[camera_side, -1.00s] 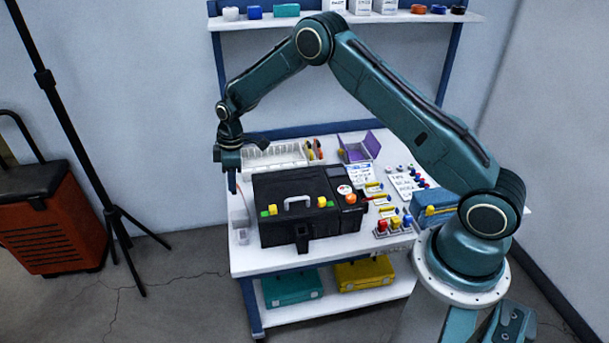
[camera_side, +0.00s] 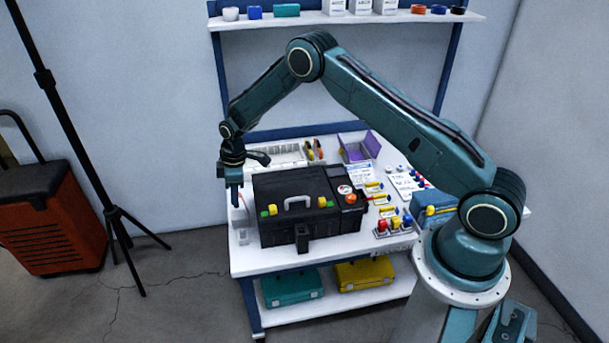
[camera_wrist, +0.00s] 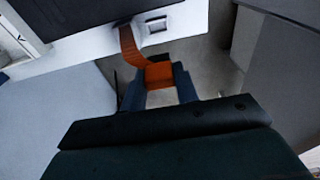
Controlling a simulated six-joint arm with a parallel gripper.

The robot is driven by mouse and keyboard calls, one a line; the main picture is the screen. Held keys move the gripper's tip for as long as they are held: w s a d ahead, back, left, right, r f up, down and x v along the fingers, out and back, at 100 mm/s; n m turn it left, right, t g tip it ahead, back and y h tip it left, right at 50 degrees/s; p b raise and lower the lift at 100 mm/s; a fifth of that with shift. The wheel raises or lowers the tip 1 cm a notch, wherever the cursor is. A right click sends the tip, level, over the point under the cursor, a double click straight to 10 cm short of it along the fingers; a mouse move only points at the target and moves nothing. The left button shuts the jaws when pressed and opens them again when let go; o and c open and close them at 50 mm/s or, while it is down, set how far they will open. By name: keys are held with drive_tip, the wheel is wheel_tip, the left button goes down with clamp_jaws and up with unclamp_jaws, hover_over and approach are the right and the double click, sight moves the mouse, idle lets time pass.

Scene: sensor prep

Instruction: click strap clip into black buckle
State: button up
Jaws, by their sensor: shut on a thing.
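My gripper (camera_wrist: 158,85) is shut on an orange strap clip (camera_wrist: 158,72), held between its two dark fingers in the wrist view. A ribbed orange-brown strap (camera_wrist: 130,45) runs from the clip up to a small dark piece at the white table's edge. In the side view my gripper (camera_side: 235,196) hangs pointing down at the left end of the table, just left of the black case (camera_side: 335,220). The clip is too small to make out there. I cannot clearly identify the black buckle in either view.
The white table (camera_side: 285,262) has a small white block (camera_side: 243,236) at its left end, which may be the one near the strap (camera_wrist: 155,27). Red, yellow and blue parts (camera_side: 393,222) crowd the right side. An orange tool cart (camera_side: 50,232) and dark tripod stand left.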

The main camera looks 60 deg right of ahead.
drive_tip(key=shift+d, duration=0.1)
drive_tip(key=shift+s+d, duration=1.05)
drive_tip(key=shift+d, duration=0.35)
drive_tip(key=shift+s+d, duration=1)
drive_tip(key=shift+d, duration=0.4)
drive_tip(key=shift+s+d, duration=1.05)
drive_tip(key=shift+d, duration=0.35)
drive_tip(key=shift+d, duration=0.1)
drive_tip(key=shift+s+d, duration=1)
drive_tip(key=shift+d, duration=0.4)
drive_tip(key=shift+s+d, duration=1.05)
drive_tip(key=shift+d, duration=0.4)
drive_tip(key=shift+s+d, duration=1)
drive_tip(key=shift+d, duration=0.4)
drive_tip(key=shift+s+d, duration=1.05)
drive_tip(key=shift+d, duration=0.4)
drive_tip(key=shift+s+d, duration=1)
drive_tip(key=shift+d, duration=0.4)
drive_tip(key=shift+s+d, duration=1.05)
drive_tip(key=shift+d, duration=0.4)
drive_tip(key=s+d, duration=0.6)
drive_tip(key=d, duration=0.2)
drive_tip(key=shift+d, duration=0.35)
drive_tip(key=shift+s, duration=0.1)
